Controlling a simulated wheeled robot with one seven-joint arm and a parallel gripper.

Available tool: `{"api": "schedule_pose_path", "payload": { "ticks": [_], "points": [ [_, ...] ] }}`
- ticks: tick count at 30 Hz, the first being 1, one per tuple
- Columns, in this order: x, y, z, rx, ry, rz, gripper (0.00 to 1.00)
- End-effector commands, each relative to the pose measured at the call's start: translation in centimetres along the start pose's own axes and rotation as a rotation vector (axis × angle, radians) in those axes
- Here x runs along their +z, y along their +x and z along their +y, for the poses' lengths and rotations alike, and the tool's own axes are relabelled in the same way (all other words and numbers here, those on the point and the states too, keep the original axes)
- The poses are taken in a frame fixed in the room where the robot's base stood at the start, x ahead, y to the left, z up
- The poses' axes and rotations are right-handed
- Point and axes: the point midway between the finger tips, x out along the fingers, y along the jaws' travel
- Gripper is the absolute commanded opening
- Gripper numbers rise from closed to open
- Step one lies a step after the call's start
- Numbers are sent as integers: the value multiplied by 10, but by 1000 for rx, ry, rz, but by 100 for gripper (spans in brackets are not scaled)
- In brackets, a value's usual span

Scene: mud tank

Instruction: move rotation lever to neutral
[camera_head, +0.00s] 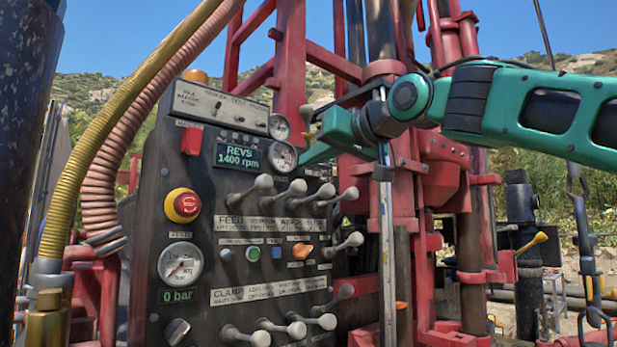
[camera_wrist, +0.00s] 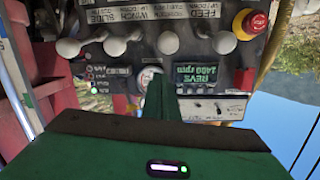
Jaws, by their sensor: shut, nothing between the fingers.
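The black control panel (camera_head: 205,250) carries a row of grey knobbed levers under the gauges. In the wrist view, upside down, these knobs (camera_wrist: 168,43) line up above my gripper, with FEED, WINCH and SLIDE labels readable. My green gripper (camera_head: 307,157) is shut and empty, in front of the panel's upper right, near the lower gauge (camera_head: 283,157). Its finger (camera_wrist: 160,98) partly covers that gauge in the wrist view.
A red emergency stop (camera_head: 183,205) and a pressure gauge (camera_head: 181,263) are on the panel's left. Red mast framework (camera_head: 440,180) stands right of the panel, close to my arm.

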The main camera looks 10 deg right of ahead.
Motion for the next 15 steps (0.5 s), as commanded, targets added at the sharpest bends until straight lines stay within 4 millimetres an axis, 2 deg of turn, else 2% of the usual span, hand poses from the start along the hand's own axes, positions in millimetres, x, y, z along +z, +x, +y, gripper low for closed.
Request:
{"api": "schedule_pose_path", "payload": {
  "ticks": [15],
  "points": [
    [33, -57, 6, 2, 1, 0, 0]
  ]
}}
